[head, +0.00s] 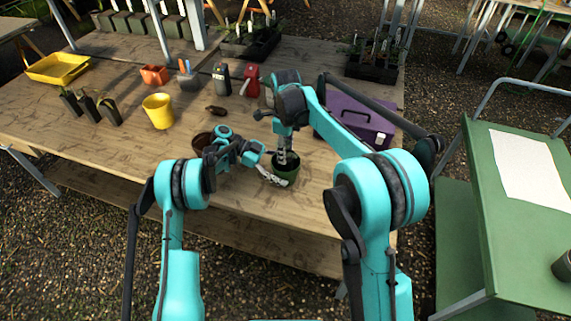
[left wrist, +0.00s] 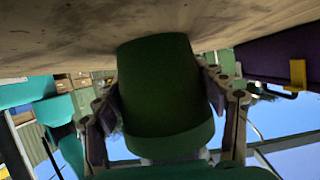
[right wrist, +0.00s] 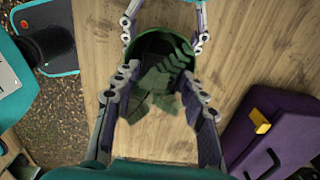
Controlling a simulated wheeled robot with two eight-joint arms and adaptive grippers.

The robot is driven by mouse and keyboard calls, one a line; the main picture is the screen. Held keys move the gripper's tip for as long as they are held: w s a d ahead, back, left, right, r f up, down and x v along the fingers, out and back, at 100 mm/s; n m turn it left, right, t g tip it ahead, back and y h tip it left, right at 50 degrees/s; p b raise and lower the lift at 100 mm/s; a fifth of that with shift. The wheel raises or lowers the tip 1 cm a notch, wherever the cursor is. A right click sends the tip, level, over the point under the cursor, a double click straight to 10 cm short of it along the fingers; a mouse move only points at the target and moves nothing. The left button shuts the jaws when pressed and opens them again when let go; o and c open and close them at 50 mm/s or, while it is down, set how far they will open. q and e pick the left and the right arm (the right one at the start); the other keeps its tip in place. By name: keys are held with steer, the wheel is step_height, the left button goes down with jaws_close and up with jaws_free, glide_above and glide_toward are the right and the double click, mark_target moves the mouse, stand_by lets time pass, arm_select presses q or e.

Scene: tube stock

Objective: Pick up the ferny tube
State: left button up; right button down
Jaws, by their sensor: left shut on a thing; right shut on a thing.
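The ferny tube shows in the right wrist view as dark green fronds (right wrist: 160,85) between the fingers of my right gripper (right wrist: 161,78). Its body is hidden under the leaves. A green pot (head: 290,161) with a dark inside stands near the table's front edge. The right gripper (head: 285,157) points down at its mouth. The fronds overlap the pot's opening, and I cannot tell how deep the tube sits. My left gripper (head: 270,174) is shut around the pot from the side. In the left wrist view the pot (left wrist: 165,95) fills the space between its fingers.
A purple case (head: 350,122) with a yellow latch stands right of the pot. A brown bowl (head: 201,141) is close to the left gripper. A yellow pot (head: 158,111) and several dark tubes (head: 108,110) stand farther left. A green cart (head: 500,220) is at the right.

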step_height(320, 180, up, 10)
stand_by(0.5)
arm_select(q)
steer(key=o, duration=1.2)
